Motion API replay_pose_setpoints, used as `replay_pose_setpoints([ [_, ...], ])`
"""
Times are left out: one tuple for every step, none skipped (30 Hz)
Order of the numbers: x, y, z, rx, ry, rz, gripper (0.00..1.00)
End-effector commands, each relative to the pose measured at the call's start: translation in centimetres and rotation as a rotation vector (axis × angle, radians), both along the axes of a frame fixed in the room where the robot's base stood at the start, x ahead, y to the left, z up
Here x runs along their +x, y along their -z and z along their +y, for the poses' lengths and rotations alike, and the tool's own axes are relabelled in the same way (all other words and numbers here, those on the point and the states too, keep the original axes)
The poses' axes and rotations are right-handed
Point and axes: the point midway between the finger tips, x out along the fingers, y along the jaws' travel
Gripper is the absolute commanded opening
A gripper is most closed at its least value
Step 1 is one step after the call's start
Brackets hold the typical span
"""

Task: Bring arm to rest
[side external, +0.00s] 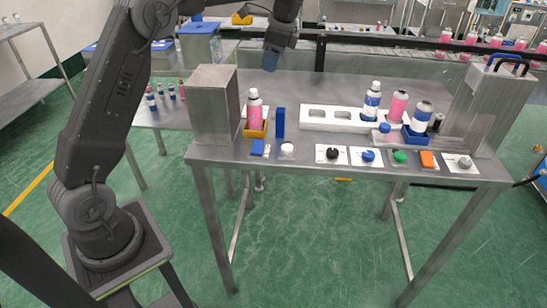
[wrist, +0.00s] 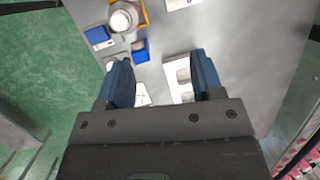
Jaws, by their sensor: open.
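My gripper (side external: 270,62) hangs in the air above the back part of the steel table (side external: 300,88), well above and apart from the objects there. In the wrist view its two blue fingers (wrist: 163,82) are spread, with nothing held between them. A pink can with a white top (side external: 255,112) stands in a yellow holder (side external: 256,131); the wrist view shows the can from above (wrist: 122,17). A blue upright block (side external: 280,122) stands beside it. A white tray with openings (side external: 316,116) has a blue-and-white can (side external: 371,103) at its right part.
A metal box (side external: 214,105) stands at the table's left end and a steel housing (side external: 480,108) at the right. A pink can (side external: 397,106) and another can in a blue holder (side external: 414,137) stand near the housing. Control knobs and buttons (side external: 368,156) line the front edge.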

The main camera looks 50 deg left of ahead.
Motion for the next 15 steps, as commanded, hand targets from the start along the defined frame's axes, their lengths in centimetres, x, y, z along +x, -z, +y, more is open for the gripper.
replay_pose_setpoints([
  [-1.5, -1.7, -1.4, -0.007, -0.029, -0.05, 0.61],
  [-2.3, -2.4, -2.1, -0.014, -0.05, -0.078, 0.61],
  [-3.4, -3.2, -3.1, -0.024, -0.08, -0.114, 0.61],
  [-4.2, -3.7, -3.8, -0.031, -0.102, -0.14, 0.61],
  [-5.1, -4.3, -4.5, -0.041, -0.123, -0.168, 0.61],
  [-6.4, -4.8, -5.4, -0.053, -0.154, -0.202, 0.61],
  [-7.4, -5.2, -6.0, -0.064, -0.176, -0.227, 0.61],
  [-8.4, -5.5, -6.7, -0.076, -0.199, -0.254, 0.61],
  [-9.7, -5.9, -7.6, -0.091, -0.231, -0.288, 0.61],
  [-10.8, -6.1, -8.2, -0.104, -0.256, -0.31, 0.61],
  [-11.9, -6.3, -8.8, -0.118, -0.28, -0.335, 0.61],
  [-13.4, -6.4, -9.6, -0.137, -0.312, -0.366, 0.61],
  [-14.5, -6.4, -10.2, -0.152, -0.338, -0.388, 0.61],
  [-15.6, -6.3, -10.7, -0.169, -0.364, -0.411, 0.61],
  [-17.1, -6.2, -11.5, -0.19, -0.398, -0.44, 0.61],
])
